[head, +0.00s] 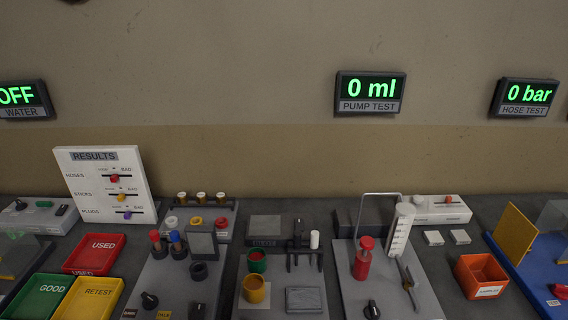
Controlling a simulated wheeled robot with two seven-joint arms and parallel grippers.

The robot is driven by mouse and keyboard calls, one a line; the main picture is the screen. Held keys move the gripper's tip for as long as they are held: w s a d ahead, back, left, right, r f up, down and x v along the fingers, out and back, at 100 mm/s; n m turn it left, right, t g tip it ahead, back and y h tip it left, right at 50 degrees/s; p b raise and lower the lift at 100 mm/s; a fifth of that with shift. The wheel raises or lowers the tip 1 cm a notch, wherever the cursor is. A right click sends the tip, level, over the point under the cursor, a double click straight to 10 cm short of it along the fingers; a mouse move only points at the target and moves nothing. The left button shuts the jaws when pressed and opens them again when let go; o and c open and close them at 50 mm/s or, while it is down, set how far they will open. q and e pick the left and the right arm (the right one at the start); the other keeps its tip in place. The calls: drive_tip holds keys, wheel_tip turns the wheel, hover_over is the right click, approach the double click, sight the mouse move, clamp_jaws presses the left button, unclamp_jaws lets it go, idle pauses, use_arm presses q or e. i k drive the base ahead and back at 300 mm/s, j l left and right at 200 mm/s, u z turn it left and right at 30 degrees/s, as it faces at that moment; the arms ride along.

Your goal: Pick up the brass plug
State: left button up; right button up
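I cannot tell for certain which object is the brass plug. Several small pale-topped pieces with brass-coloured bands (201,196) stand in a row on a grey rack at the back, left of centre. White, yellow and red round pieces sit in front of them on the same rack. A red-topped piece (155,237) and a blue-topped piece (176,238) stand upright on the grey panel in front. Neither of my grippers shows in the head view.
Red, green and yellow trays (95,254) lie at left, below a white RESULTS board (105,186). A pump panel with a red-topped bottle (363,262) stands right of centre. An orange bin (481,275) and a blue base (530,275) are at right. The bench is crowded.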

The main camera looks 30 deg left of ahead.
sight(221, 197)
drive_tip(key=u, duration=1.3)
